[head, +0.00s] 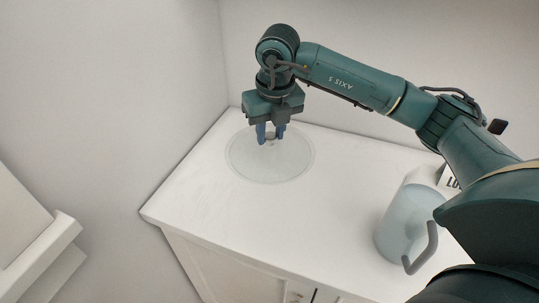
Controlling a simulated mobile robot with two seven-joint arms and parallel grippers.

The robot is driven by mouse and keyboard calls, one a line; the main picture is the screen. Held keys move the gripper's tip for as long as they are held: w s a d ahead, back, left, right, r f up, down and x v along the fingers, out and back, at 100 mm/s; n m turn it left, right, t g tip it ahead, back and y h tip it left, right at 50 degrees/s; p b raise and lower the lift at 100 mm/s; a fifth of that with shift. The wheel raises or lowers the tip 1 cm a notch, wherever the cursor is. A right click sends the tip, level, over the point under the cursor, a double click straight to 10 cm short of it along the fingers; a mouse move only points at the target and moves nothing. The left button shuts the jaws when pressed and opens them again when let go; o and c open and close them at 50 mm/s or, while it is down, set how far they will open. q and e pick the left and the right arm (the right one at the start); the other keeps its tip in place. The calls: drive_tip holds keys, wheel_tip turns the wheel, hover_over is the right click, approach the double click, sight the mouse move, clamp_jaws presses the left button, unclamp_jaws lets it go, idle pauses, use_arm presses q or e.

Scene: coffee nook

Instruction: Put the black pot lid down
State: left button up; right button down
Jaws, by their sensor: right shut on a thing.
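A round, see-through pale lid (268,165) with a thin grey rim is over the back left part of the white counter. It looks pale and clear rather than black. My right gripper (271,137) points down and its blue fingers are shut on the small knob at the middle of the lid. The lid looks level. I cannot tell whether it touches the counter or is held slightly above it. My left gripper is not in view.
A pale see-through pitcher (400,225) with a grey handle stands at the counter's right, near my right arm. A white card with black letters (452,181) is partly hidden behind it. The white counter (290,225) is clear between lid and pitcher. Walls stand behind and left.

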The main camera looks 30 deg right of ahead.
sight(271, 145)
drive_tip(key=shift+f, duration=2.65)
drive_tip(key=shift+f, duration=0.1)
drive_tip(key=c, duration=1.5)
unclamp_jaws()
drive_tip(key=shift+f, duration=0.1)
drive_tip(key=shift+c, duration=0.2)
drive_tip(key=o, duration=0.5)
drive_tip(key=shift+c, duration=0.2)
drive_tip(key=shift+r, duration=0.3)
wheel_tip(271, 145, up, 12)
drive_tip(key=s, duration=0.1)
drive_tip(key=shift+s+f, duration=0.15)
drive_tip(key=shift+s, duration=0.2)
